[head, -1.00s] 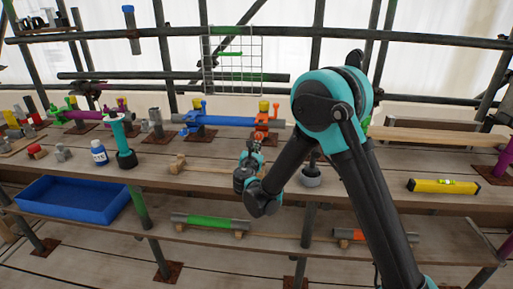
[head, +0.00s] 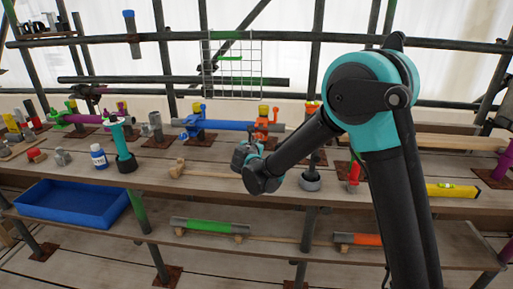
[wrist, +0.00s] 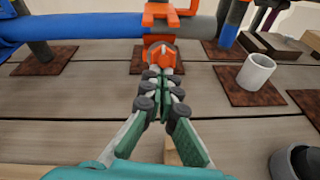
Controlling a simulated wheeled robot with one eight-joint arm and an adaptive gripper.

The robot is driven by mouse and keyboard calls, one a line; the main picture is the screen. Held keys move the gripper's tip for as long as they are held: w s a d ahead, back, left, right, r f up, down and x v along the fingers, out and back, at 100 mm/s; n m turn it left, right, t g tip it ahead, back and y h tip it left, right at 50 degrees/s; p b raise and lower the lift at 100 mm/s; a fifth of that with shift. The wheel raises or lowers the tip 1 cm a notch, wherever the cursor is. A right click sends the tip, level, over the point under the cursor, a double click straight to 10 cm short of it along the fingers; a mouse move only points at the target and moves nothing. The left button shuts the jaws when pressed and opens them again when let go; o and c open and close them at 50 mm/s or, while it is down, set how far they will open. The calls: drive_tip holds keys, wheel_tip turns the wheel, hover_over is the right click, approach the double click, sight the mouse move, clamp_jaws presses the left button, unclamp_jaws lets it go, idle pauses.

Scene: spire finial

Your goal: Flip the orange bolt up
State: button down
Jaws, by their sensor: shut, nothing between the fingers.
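The orange clamp (head: 266,126) sits on the blue and grey horizontal tube in the head view, under a yellow cap. In the wrist view the clamp (wrist: 172,17) is at the top centre. Its orange bolt (wrist: 162,56) hangs below the tube, with a rounded end facing me. My gripper (wrist: 161,76) is shut and empty. Its fingertips are just in front of and below the bolt end in the picture; I cannot tell whether they touch. In the head view my gripper (head: 247,147) is over the bench, left of and below the clamp.
A blue clamp (head: 195,124) grips the tube's left part. In the wrist view a white cup-like piece (wrist: 257,72) stands on a rusty plate at right, and a dark round piece (wrist: 296,163) is at lower right. A blue tray (head: 72,203) sits lower left.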

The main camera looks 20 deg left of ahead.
drive_tip(key=w+r+g, duration=0.2)
drive_tip(key=g, duration=0.1)
drive_tip(key=w+a+r+g+h, duration=0.1)
drive_tip(key=w+r+g, duration=0.1)
drive_tip(key=r+g, duration=0.1)
drive_tip(key=w+r+g+h, duration=0.1)
drive_tip(key=w+r+g, duration=0.1)
drive_tip(key=g, duration=0.1)
drive_tip(key=shift+a+r, duration=0.2)
drive_tip(key=shift+r, duration=0.05)
drive_tip(key=shift+w+a+r+g, duration=0.15)
drive_tip(key=shift+w+r+g, duration=0.05)
drive_tip(key=shift+w+g, duration=0.35)
drive_tip(key=shift+w+a+r+g, duration=0.15)
drive_tip(key=shift+w+r+g, duration=0.05)
drive_tip(key=shift+w+g, duration=0.3)
drive_tip(key=shift+w+a+r, duration=0.15)
drive_tip(key=shift+w+r, duration=0.05)
drive_tip(key=shift+w, duration=0.45)
drive_tip(key=shift+w, duration=0.1)
